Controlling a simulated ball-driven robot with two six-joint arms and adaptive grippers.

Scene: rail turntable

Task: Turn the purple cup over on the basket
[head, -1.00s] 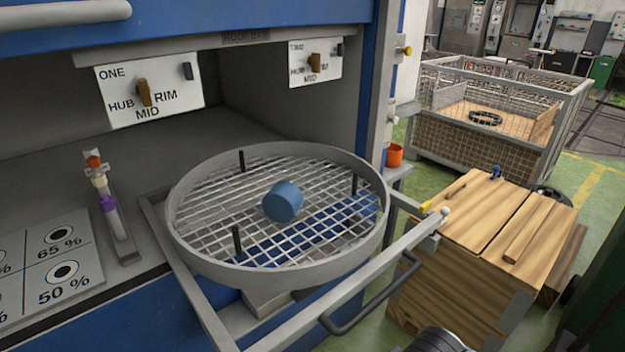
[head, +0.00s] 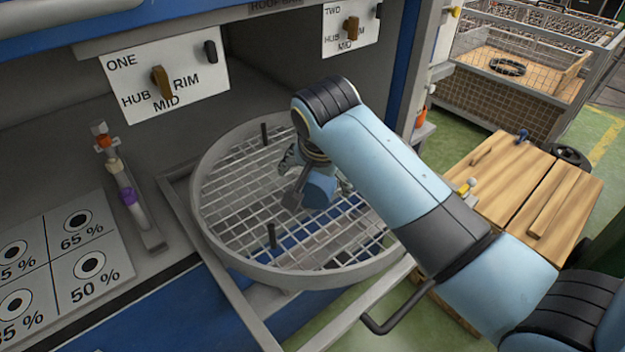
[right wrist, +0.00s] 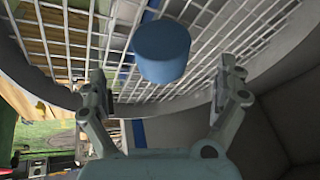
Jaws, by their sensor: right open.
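The round wire basket (head: 225,249) with a grey rim sits on a pulled-out frame. A blue cup (head: 319,191) is on its mesh; I see no purple cup there. In the right wrist view the cup (right wrist: 161,55) shows a smooth rounded side, and I cannot tell which end is its mouth. My right gripper (head: 305,178) is over the basket at the cup, partly hiding it. In the right wrist view the gripper (right wrist: 163,78) is open, its fingers apart on either side of the view with the cup beyond them. My left gripper is out of view.
Upright black pegs (head: 271,236) stand in the basket. A panel marked ONE (head: 205,65) hangs above. A wooden crate (head: 510,190) stands at right.

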